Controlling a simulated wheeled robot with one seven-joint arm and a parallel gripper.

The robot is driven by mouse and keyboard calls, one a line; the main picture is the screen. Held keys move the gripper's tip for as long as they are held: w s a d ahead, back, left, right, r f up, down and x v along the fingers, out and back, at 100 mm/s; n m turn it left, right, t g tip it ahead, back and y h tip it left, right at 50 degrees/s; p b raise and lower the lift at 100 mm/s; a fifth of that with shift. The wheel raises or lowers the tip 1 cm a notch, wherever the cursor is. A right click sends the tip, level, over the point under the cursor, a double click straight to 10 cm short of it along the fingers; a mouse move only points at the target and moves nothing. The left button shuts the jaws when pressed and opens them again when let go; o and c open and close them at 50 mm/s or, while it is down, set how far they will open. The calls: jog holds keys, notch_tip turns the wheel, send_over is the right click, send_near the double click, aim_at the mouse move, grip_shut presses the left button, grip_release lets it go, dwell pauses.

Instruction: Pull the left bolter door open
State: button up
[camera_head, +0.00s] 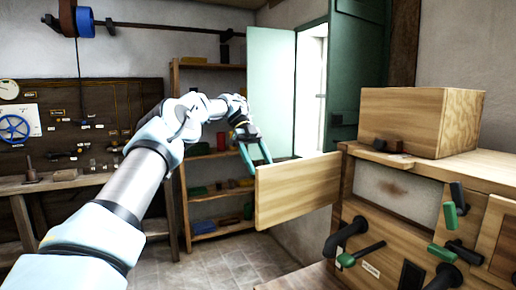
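The bolter (440,170) is a wooden cabinet at the right. Its left door (298,192) is a plain wooden panel that stands swung out to the left, away from the cabinet front. My gripper (258,164) is at the door's upper far-left corner. Its two teal fingers are spread apart, one just left of the door's edge and one at or behind its top edge. I cannot tell whether they touch the door. The door's other face and any handle there are hidden.
Green and black handles (360,254) stick out of the bolter front. A wooden box (420,122) sits on top. Behind are a shelf rack (215,228), a tall green door (270,90) and a bright opening. A workbench (60,183) is at left. Tiled floor (225,268) is clear.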

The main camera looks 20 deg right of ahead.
jog(key=shift+w+a+r+p, duration=0.1)
jog(key=shift+w+r+p, duration=0.35)
jog(key=shift+p, duration=0.4)
jog(key=s+a+f+n+t+b, duration=0.1)
jog(key=s+a+f+n+t, duration=0.15)
jog(key=a+n, duration=0.4)
jog(key=s+a+f+n+t+y+b, duration=0.1)
jog(key=a+f+n+t, duration=0.1)
jog(key=a+f+n, duration=0.35)
jog(key=s+a+f+n+t, duration=0.2)
jog(key=a+n+t, duration=0.1)
jog(key=a+n, duration=0.4)
jog(key=s+a+f+n+t, duration=0.1)
jog(key=s+a+f+n, duration=0.2)
jog(key=s+a+n, duration=0.3)
jog(key=s+a+f+n+t+b, duration=0.1)
jog(key=s+a+f+n+t, duration=0.1)
jog(key=s+a+n, duration=0.4)
jog(key=a+f+n, duration=0.1)
jog(key=a, duration=0.3)
jog(key=shift+s+a+n+y+b, duration=0.15)
jog(key=shift+a+n+y+b, duration=0.15)
jog(key=shift+n, duration=0.1)
